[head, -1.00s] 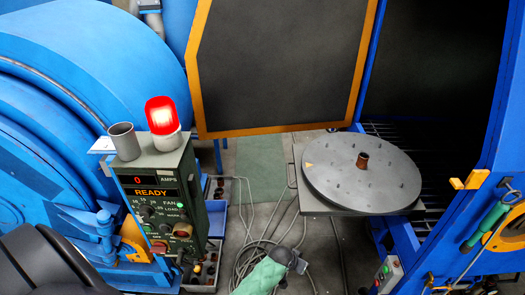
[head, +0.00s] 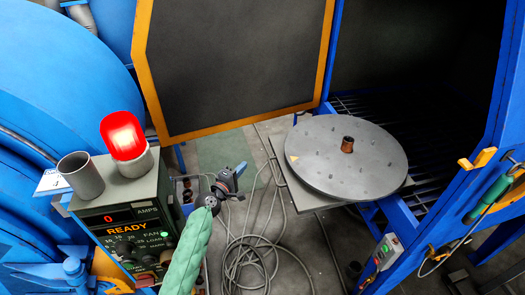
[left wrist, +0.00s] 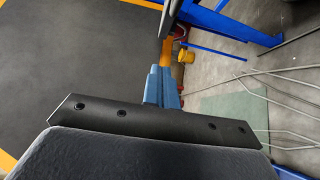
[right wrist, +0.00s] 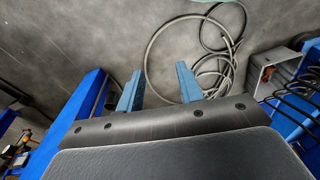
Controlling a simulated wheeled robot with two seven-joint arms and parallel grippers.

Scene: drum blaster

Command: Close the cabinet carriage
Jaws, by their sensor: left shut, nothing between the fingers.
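The cabinet carriage (head: 330,170), a round grey turntable on a square plate, sticks out of the blue cabinet's opening, over the rails. The carriage is in neither wrist view.
The dark door panel (head: 240,60) with an orange edge stands open behind the carriage. A control box (head: 130,225) with a lit red lamp and a grey cup stands at left. Cables (head: 250,255) lie on the floor. The cabinet interior (head: 420,55) looks empty.

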